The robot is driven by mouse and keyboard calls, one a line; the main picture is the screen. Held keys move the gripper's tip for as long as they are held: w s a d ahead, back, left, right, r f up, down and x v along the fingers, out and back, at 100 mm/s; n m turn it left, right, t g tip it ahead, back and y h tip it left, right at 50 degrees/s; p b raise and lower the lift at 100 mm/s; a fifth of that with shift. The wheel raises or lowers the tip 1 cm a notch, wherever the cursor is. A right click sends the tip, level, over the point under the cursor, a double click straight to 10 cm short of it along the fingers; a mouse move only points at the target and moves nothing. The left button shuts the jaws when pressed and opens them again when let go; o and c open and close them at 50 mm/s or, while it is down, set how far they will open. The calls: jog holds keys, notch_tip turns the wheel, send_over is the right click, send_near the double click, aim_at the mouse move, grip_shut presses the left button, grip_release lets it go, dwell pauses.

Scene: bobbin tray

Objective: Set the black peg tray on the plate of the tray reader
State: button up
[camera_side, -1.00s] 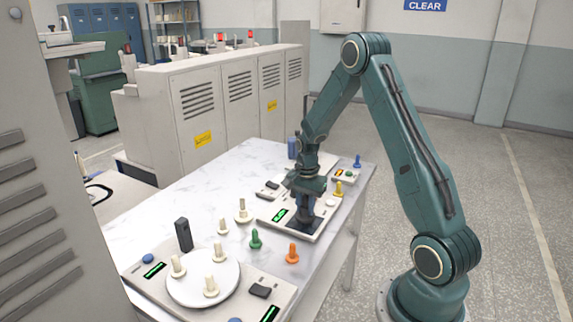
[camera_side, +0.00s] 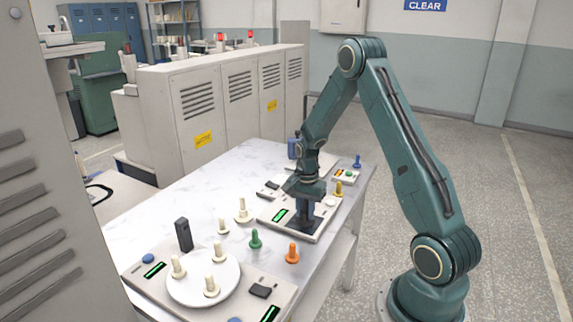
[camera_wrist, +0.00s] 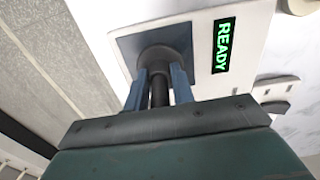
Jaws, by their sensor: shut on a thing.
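The black peg tray (camera_side: 293,225) appears as a dark square base with a round hub and an upright post. My gripper (camera_side: 307,207) points down with its blue fingers shut on the post. In the wrist view the tray base (camera_wrist: 130,45) and my fingers (camera_wrist: 159,88) show close up. The tray is over or on the pale tray reader (camera_side: 269,219), beside its green display; in the wrist view this display (camera_wrist: 222,45) reads READY. The reader's plate is not distinguishable from the tray, and I cannot tell whether they touch.
Nearer stands a pale unit (camera_side: 140,273) with a round white disc (camera_side: 229,285) carrying cream pegs. Green (camera_side: 256,240) and orange (camera_side: 292,253) pegs and loose cream ones stand between. A yellow peg (camera_side: 338,189) and small button box (camera_side: 345,176) are behind right. Bare tabletop (camera_side: 190,195) lies left.

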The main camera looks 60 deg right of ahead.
jog(key=o, duration=1.1)
jog(key=shift+c, duration=0.2)
jog(key=shift+r, duration=0.15)
notch_tip(320, 180, up, 14)
jog(key=shift+f, duration=0.25)
